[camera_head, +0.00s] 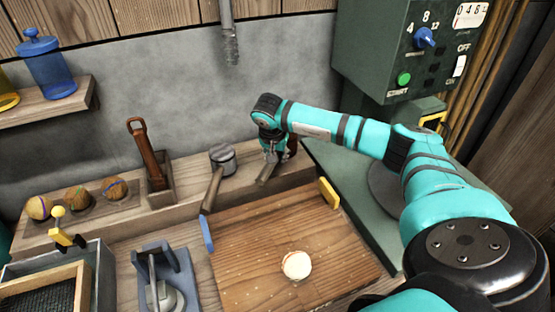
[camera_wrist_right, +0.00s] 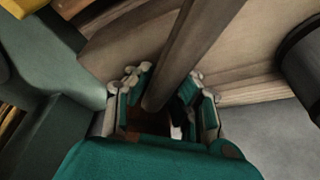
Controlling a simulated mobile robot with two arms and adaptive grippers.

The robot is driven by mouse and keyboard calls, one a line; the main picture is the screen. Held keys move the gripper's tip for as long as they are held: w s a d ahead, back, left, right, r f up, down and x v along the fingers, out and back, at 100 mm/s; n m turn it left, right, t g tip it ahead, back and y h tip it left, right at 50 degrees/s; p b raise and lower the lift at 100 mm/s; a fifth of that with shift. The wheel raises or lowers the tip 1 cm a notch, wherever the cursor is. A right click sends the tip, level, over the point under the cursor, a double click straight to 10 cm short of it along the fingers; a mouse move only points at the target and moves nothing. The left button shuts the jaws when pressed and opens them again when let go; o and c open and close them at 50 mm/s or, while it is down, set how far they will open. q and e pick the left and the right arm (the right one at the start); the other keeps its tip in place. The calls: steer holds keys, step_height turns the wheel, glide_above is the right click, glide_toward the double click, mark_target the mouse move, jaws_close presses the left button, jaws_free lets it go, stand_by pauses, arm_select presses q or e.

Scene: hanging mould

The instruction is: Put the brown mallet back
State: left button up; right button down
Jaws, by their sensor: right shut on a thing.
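My right gripper (camera_head: 273,150) is at the back ledge, right of the grey-headed mallet. It is shut on the brown mallet (camera_head: 292,145), whose dark brown head shows partly behind the fingers. A short piece of its handle points down toward the front at the ledge's edge. In the right wrist view the brown handle (camera_wrist_right: 195,50) runs between the fingers of my right gripper (camera_wrist_right: 163,100). Whether the mallet rests on a holder there is hidden by the gripper. My left gripper is not in view.
The grey-headed mallet (camera_head: 222,157) sits close left on the ledge (camera_head: 190,195), its handle sloping forward. A brown-handled tool (camera_head: 148,155) stands in a wooden block. A wooden board (camera_head: 250,235) with a pale round piece (camera_head: 297,265) lies in front. A green machine (camera_head: 385,50) stands right.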

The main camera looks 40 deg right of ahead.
steer(key=c, duration=1.2)
jaws_free()
steer(key=v, duration=1.2)
steer(key=shift+r+b, duration=0.1)
steer(key=shift+b, duration=0.2)
